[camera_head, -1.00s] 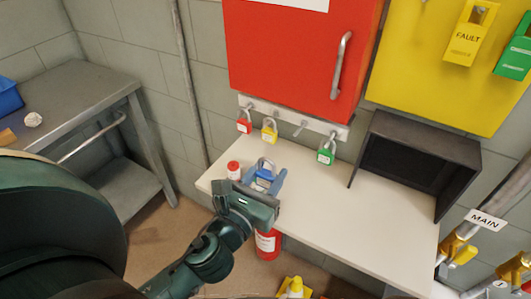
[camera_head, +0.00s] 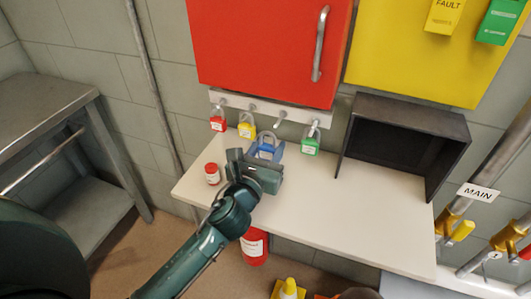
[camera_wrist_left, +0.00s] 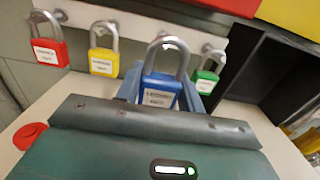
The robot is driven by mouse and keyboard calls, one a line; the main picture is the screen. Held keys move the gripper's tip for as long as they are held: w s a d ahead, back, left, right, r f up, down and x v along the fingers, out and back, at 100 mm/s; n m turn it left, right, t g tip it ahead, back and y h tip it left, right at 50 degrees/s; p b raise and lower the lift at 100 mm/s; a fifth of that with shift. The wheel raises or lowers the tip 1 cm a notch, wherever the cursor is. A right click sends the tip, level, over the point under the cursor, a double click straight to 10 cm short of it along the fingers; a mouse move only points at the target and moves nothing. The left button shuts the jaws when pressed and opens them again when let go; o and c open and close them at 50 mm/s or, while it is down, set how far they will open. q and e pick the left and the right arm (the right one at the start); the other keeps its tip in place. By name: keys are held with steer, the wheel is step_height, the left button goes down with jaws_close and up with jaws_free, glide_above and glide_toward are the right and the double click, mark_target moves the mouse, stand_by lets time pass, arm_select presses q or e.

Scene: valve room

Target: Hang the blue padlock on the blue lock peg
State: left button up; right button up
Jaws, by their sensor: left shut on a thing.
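The blue padlock (camera_wrist_left: 160,92) is between the fingers of my left gripper (camera_wrist_left: 163,88), body down and shackle up. My left gripper (camera_head: 264,154) is shut on it, above the shelf's back part. The padlock's shackle (camera_head: 265,141) shows in the head view; its body is mostly hidden by the gripper. The bare peg (camera_head: 281,117), between the yellow and green padlocks on the white rail, is above and slightly right of the shackle in the head view. In the wrist view the shackle stands in front of the rail; whether they touch is unclear. My right gripper is not in view.
Red (camera_head: 217,123), yellow (camera_head: 247,129) and green (camera_head: 310,144) padlocks hang on neighbouring pegs. The red cabinet (camera_head: 265,45) is above the rail.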

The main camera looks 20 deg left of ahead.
arm_select(q)
steer(key=w+f+b, duration=0.1)
steer(key=w+b, duration=0.1)
steer(key=w, duration=0.4)
steer(key=shift+w, duration=0.4)
stand_by(0.3)
steer(key=shift+d+f, duration=0.1)
stand_by(0.5)
steer(key=o, duration=1.1)
steer(key=s, duration=1.3)
steer(key=shift+s+a+f, duration=0.1)
steer(key=shift+a+f, duration=0.05)
steer(key=shift+a, duration=0.1)
